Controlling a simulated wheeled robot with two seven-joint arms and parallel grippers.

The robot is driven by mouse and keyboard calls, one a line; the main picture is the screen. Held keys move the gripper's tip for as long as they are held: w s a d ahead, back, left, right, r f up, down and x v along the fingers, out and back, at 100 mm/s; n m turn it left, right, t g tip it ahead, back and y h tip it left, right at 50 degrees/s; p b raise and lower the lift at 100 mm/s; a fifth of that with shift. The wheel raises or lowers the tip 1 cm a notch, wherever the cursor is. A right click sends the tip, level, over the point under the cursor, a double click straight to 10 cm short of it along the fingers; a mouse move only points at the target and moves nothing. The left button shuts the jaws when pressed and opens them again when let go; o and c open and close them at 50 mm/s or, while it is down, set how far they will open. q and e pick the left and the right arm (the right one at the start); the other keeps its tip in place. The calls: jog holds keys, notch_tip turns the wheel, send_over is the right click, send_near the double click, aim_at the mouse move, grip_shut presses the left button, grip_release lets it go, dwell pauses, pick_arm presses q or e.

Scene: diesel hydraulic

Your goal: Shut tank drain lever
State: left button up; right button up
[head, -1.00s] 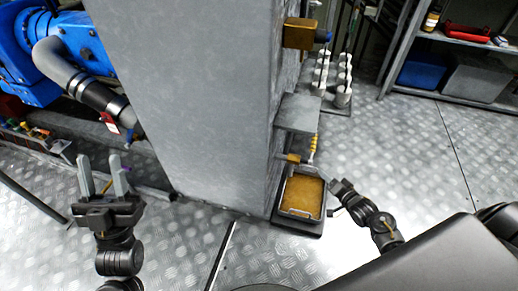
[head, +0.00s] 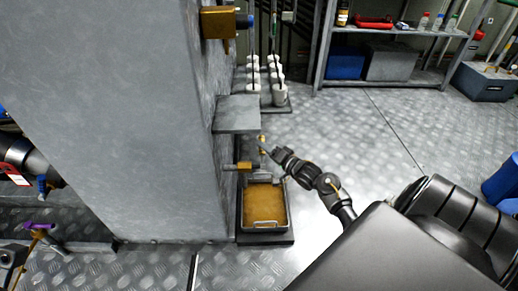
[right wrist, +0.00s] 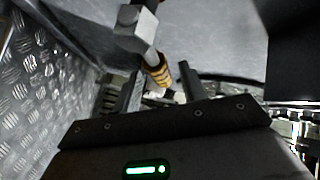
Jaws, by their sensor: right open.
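The drain valve (head: 238,166) is a small brass fitting low on the side of the grey tank (head: 140,110). Its lever has a yellow ribbed grip (head: 262,142), partly hidden by my right gripper in the head view. My right gripper (head: 268,148) is open at the lever. In the right wrist view the lever's grip (right wrist: 158,72) points into the gap between the two open fingers (right wrist: 160,88). I cannot tell whether a finger touches it. My left gripper (head: 10,262) is cut off at the lower left edge, so its fingers are unclear.
A tray (head: 264,224) with brown liquid stands on the floor under the valve. A grey ledge (head: 236,114) juts from the tank above the lever. White cylinders (head: 280,92) stand behind. A shelf (head: 420,86) is at the back.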

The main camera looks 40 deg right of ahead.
jog(key=shift+w+a+b, duration=0.2)
jog(key=shift+w+b, duration=0.4)
jog(key=shift+w, duration=1.25)
grip_shut()
